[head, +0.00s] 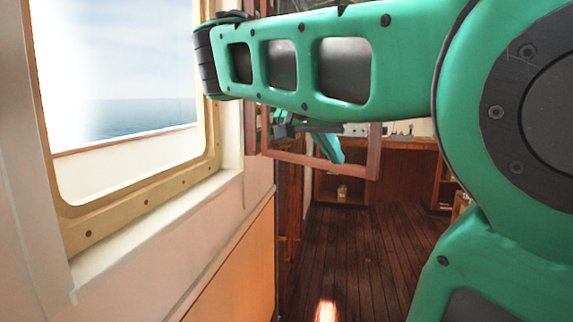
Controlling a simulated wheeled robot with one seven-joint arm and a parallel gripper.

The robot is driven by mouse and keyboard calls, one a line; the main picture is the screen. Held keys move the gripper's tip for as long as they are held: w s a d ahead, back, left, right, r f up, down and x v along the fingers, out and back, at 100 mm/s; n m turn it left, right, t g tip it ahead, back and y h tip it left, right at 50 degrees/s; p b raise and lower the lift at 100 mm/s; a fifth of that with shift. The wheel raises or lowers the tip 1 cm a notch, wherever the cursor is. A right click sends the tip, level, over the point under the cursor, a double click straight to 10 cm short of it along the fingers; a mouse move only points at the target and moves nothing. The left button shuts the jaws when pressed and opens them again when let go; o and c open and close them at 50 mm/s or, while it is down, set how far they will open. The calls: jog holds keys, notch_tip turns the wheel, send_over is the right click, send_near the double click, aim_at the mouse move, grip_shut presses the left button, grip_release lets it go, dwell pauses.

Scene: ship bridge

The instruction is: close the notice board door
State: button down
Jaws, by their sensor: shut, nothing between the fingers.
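The notice board door (318,167) is a reddish-brown wooden frame. It stands open, sticking out from the wall beside the window. Its lower rail and right upright show; my green arm hides its upper part. The notice board's cabinet edge (251,130) shows as a narrow wooden strip on the wall at the door's left. My gripper (284,130) is a small dark shape under my forearm, seen within the door frame's outline near its left side. It is shut and holds nothing. I cannot tell whether it touches the door.
A brass-framed window (140,207) fills the left wall, with an orange panel (238,268) below. The dark plank floor (350,250) is clear in the middle. A wooden counter (395,143) with small items runs along the back. My arm blocks much of the upper right.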

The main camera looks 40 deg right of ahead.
notch_tip(320, 180, up, 2)
jog(key=a+r+m, duration=0.1)
send_near(359, 172)
jog(key=shift+f, duration=1.85)
jog(key=d, duration=0.2)
jog(key=shift+w+d+f, duration=0.2)
jog(key=shift+w+d, duration=0.05)
jog(key=shift+d, duration=0.1)
jog(key=shift+w+d, duration=0.1)
jog(key=shift+d, duration=0.45)
